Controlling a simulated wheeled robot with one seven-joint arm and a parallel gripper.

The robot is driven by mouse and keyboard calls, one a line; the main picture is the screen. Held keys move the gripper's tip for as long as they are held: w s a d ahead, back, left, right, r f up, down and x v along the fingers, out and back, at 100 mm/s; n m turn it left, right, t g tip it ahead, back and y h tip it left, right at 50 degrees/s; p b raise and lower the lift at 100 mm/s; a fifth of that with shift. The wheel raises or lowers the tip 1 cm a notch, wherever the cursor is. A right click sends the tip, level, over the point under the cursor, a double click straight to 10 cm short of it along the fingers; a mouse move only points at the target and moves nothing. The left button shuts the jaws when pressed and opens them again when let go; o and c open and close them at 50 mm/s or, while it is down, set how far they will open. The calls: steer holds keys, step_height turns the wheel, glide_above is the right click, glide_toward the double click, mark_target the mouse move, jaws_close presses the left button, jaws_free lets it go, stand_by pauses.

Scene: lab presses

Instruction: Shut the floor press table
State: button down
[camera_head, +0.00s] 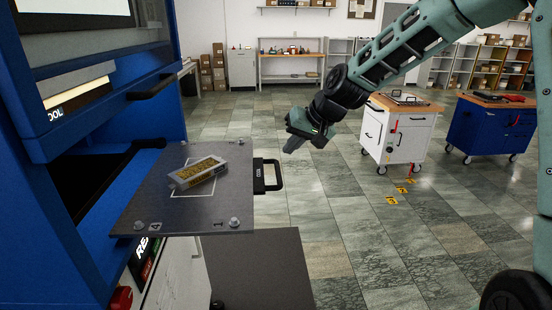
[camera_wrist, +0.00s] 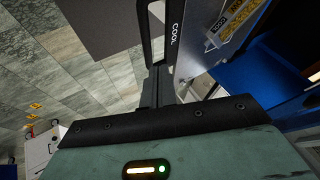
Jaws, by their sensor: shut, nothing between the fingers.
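The floor press table (camera_head: 200,215) is a grey plate sticking out of the blue press (camera_head: 85,130) on the left. Its black loop handle (camera_head: 270,176) is on its right edge and also shows in the wrist view (camera_wrist: 145,35), beside the label COOL. A metal block with a yellow label (camera_head: 198,172) lies on the plate inside a white outline; part of it shows in the wrist view (camera_wrist: 235,20). My gripper (camera_head: 290,148) is shut and empty, pointing down just right of and above the handle in the head view. Whether it touches the handle is unclear.
A dark mat (camera_head: 262,270) lies on the floor under the plate. The tiled floor to the right is open. A white cart (camera_head: 398,135) and a blue cart (camera_head: 495,128) stand farther back. A red button (camera_head: 121,298) is below the plate.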

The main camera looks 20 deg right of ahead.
steer(key=p+x, duration=0.3)
steer(key=x, duration=0.7)
steer(key=shift+p, duration=0.4)
